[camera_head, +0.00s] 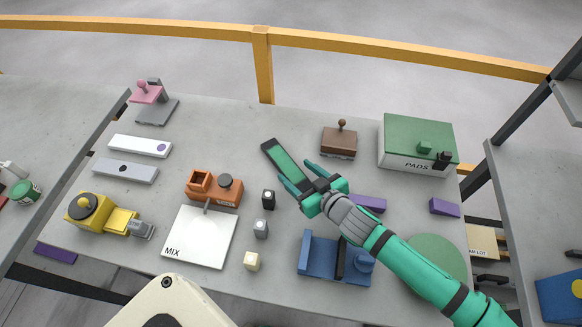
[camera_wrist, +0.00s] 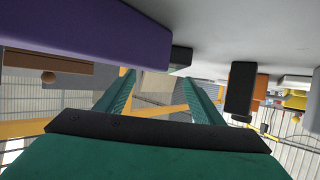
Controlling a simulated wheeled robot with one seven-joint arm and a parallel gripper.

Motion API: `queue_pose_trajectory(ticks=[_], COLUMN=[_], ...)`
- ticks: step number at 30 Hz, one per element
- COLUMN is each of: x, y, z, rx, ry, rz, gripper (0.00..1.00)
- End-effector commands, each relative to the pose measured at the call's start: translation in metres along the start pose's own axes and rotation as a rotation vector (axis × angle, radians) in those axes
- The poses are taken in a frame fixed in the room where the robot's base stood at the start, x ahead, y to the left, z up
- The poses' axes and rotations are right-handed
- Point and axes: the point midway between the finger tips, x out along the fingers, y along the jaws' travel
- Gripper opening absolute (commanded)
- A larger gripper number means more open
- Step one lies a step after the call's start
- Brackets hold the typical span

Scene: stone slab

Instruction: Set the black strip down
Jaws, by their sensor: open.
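A narrow black strip (camera_head: 341,262) stands across the blue holder (camera_head: 318,256) at the front of the slab.
A purple block (camera_head: 368,203) lies right beside my gripper; it looms large in the wrist view (camera_wrist: 90,30). A brown stamp block (camera_head: 339,143) and a green PADS box (camera_head: 418,147) stand behind. The white MIX plate (camera_head: 199,245) is farther left.

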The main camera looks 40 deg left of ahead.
Motion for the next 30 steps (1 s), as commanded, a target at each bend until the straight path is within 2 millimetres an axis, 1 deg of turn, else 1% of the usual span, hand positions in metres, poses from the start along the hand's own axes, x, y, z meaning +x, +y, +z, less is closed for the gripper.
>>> queue_pose_trajectory(ticks=[1,6,9,12,16,23,27,30], x=[-0.012,-0.043,-0.056,-0.065,-0.070,-0.071,-0.069,-0.064], y=[0.001,0.000,0.001,0.000,0.000,0.000,-0.001,-0.001], z=[0.001,0.000,0.001,0.000,0.000,0.000,0.000,0.000], rx=[0.001,0.001,0.000,-0.001,0.001,0.001,0.001,0.000], ry=[-0.002,-0.001,-0.002,-0.001,-0.001,0.000,0.000,0.001], rz=[0.003,0.002,0.002,0.000,0.000,0.000,-0.001,-0.002], gripper=[0.62,0.62,0.62,0.62,0.62,0.62,0.62,0.62])
